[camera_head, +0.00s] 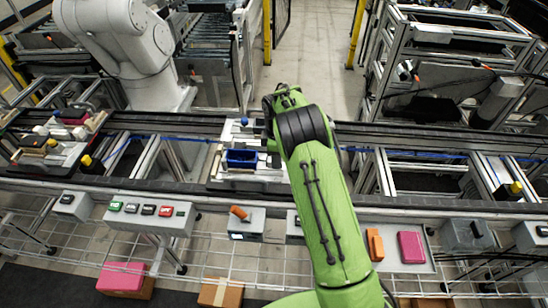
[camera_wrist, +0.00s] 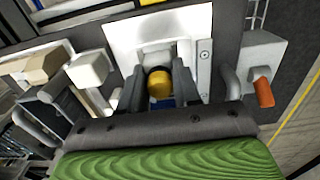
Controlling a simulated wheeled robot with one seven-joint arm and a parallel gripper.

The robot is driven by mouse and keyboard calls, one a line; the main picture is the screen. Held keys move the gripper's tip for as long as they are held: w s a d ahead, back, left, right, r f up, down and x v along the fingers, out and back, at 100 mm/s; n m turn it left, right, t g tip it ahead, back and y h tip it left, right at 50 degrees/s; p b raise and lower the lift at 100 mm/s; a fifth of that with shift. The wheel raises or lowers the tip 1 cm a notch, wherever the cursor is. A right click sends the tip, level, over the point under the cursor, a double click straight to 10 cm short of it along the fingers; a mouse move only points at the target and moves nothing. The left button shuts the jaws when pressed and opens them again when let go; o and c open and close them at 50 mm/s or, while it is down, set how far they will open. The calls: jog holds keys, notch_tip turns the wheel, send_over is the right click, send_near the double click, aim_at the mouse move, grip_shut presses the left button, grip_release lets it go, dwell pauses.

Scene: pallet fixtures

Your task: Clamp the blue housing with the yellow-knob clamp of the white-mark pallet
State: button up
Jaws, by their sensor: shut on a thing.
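My gripper (camera_wrist: 158,88) is shut on the yellow knob (camera_wrist: 160,84) of a clamp, with one dark finger on each side of it. In the head view, my green arm hides the gripper and this knob. The blue housing (camera_head: 242,158) sits on a pale pallet (camera_head: 218,172) on the conveyor, left of my arm. A sliver of blue shows just below the knob in the wrist view. The pallet's pale plate (camera_wrist: 120,38) lies behind the knob in the wrist view. I cannot make out the white mark or whether the clamp touches the housing.
A blue knob (camera_head: 244,121) stands at the pallet's back. Another pallet with a red part (camera_head: 75,118) is at far left. A grey box with an orange handle (camera_head: 239,213) stands in front. A tray holding orange and pink blocks (camera_head: 411,247) is right of my arm.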

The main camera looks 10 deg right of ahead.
jog(key=shift+w+a, duration=0.2)
jog(key=shift+a, duration=0.4)
jog(key=shift+w+a, duration=0.2)
jog(key=shift+a, duration=0.4)
jog(key=o, duration=0.8)
jog(key=shift+d, duration=0.1)
jog(key=shift+p, duration=0.3)
jog(key=shift+r+p, duration=2.6)
jog(key=shift+r, duration=1.4)
jog(key=shift+r, duration=0.1)
